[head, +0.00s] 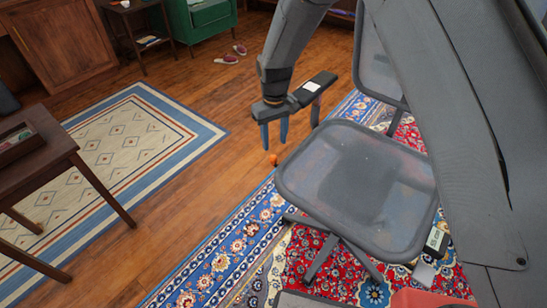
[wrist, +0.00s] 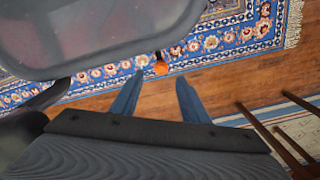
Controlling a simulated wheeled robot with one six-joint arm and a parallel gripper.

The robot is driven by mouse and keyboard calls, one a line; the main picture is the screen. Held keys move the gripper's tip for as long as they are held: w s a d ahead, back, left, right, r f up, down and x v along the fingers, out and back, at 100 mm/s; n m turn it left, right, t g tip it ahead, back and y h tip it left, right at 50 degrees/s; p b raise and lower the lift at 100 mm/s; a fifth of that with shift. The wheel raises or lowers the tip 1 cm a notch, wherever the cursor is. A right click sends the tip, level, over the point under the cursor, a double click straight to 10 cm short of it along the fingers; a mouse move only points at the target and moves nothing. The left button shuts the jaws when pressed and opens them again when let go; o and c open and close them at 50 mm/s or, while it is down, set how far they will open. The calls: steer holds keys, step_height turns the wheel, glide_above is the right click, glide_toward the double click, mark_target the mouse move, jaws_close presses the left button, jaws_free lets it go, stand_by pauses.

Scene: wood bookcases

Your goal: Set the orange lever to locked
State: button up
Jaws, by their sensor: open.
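The orange lever tip (head: 272,159) shows as a small orange knob just off the left edge of the office chair's grey seat (head: 350,190). In the wrist view the orange knob (wrist: 161,67) sits at the end of a short dark stem coming from the seat (wrist: 90,30). Most of the lever is hidden under the seat, and I cannot tell its setting. My gripper (head: 290,138) is open and empty, pointing down beside the seat's far left edge. In the wrist view the knob appears just past the gap between my fingertips (wrist: 160,78), apart from both.
The chair's backrest (head: 378,60) rises at the far right. A patterned blue and red rug (head: 215,265) lies beneath the chair. A wooden table (head: 60,135) stands at the left on a pale rug (head: 130,135). Bare wood floor (head: 190,190) lies between the rugs.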

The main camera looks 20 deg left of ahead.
mark_target(273, 157)
steer(key=shift+a+f, duration=0.2)
steer(key=shift+f, duration=0.6)
step_height(273, 157, down, 6)
steer(key=shift+f, duration=0.25)
steer(key=shift+c, duration=0.3)
jaws_close()
